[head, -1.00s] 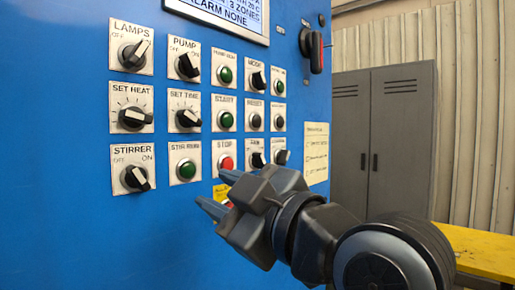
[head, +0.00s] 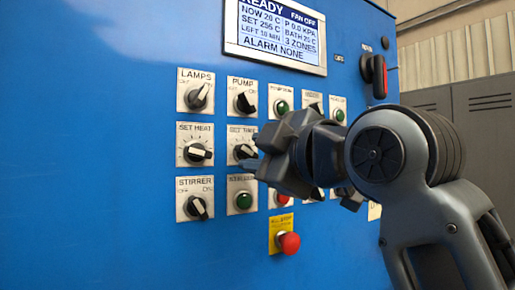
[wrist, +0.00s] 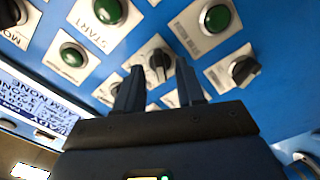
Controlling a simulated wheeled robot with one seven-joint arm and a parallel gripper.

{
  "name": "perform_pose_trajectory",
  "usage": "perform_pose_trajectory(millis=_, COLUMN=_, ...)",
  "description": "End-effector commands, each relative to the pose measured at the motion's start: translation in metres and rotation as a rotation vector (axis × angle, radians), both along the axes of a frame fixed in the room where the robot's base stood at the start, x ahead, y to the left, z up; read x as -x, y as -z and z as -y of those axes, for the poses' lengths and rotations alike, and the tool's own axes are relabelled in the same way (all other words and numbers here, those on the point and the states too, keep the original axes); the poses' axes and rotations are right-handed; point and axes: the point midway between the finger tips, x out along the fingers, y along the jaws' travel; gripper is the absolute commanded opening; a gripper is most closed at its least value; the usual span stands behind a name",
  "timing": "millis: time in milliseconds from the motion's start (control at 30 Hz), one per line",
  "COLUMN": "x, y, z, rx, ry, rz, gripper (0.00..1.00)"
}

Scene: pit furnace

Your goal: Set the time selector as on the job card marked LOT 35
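The SET TIME selector (head: 243,152) is a black knob with a pale pointer on a white plate, in the second row of the blue panel. Its pointer is turned toward the lower right; my gripper covers its right edge. In the wrist view a black knob (wrist: 160,62), next to the START button, lies between the fingertips. My gripper (wrist: 160,68) is open with one finger on each side of it; I cannot tell whether they touch. In the head view my gripper (head: 260,150) is just right of the selector. A pale card sliver (head: 374,211) shows behind my arm, unreadable.
SET HEAT (head: 198,153), PUMP (head: 245,101) and the green stir-run button (head: 243,200) surround the selector closely. A red emergency button (head: 289,243) sticks out below. The display (head: 275,33) reads READY and ALARM NONE. The panel's left side is bare.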

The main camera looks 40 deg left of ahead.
Motion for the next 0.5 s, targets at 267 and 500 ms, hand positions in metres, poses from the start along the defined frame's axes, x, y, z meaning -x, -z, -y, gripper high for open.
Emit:
perform_pose_trajectory(millis=267, x=-0.0045, y=0.0002, z=-0.0102, rx=-0.001, ry=0.001, rz=0.0, gripper=0.38)
perform_pose_trajectory(millis=500, x=-0.0044, y=0.0001, z=-0.0099, rx=-0.001, ry=0.001, rz=0.0, gripper=0.3)
